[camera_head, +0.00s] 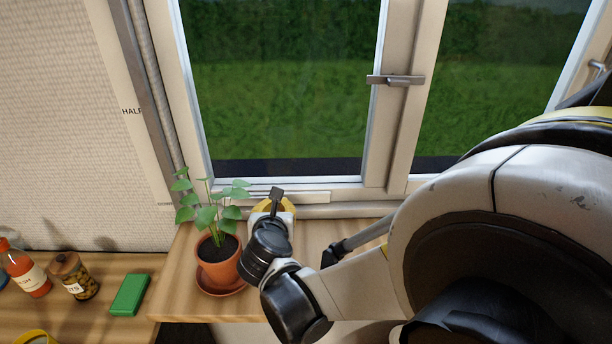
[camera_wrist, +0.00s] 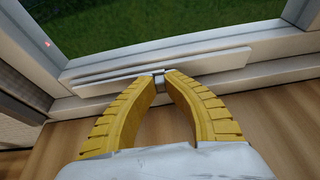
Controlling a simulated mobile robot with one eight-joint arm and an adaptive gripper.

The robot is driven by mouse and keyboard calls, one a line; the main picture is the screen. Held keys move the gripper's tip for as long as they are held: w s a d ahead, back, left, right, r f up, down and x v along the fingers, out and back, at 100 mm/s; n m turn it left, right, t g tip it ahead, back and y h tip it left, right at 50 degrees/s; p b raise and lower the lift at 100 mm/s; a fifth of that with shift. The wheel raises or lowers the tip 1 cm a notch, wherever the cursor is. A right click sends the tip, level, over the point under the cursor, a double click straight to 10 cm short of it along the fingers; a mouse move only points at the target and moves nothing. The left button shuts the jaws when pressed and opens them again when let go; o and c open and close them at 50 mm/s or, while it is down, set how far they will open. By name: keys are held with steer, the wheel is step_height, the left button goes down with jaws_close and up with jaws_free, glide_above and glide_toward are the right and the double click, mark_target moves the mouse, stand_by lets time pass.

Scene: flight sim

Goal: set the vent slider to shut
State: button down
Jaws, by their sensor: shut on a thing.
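The vent (camera_wrist: 205,57) is a pale strip along the bottom of the window frame; its right part also shows in the head view (camera_head: 312,197). A small grey slider knob (camera_wrist: 159,73) stands out near the middle of the strip. My gripper (camera_wrist: 160,76) has its yellow fingers closed together at the tips on this knob. In the head view my gripper (camera_head: 274,203) is at the sill, and my wrist hides the knob. I cannot read any marks on the vent.
A potted plant (camera_head: 219,263) stands on the wooden sill (camera_head: 180,285) just left of my wrist. A green block (camera_head: 130,295), a jar (camera_head: 75,278) and a red bottle (camera_head: 27,275) are farther left. A window handle (camera_head: 396,80) is above. A strip at left reads "HALF".

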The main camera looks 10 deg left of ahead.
steer(key=shift+a, duration=0.15)
steer(key=c, duration=1.4)
jaws_free()
steer(key=shift+a, duration=0.15)
step_height(320, 180, up, 10)
steer(key=shift+d, duration=0.2)
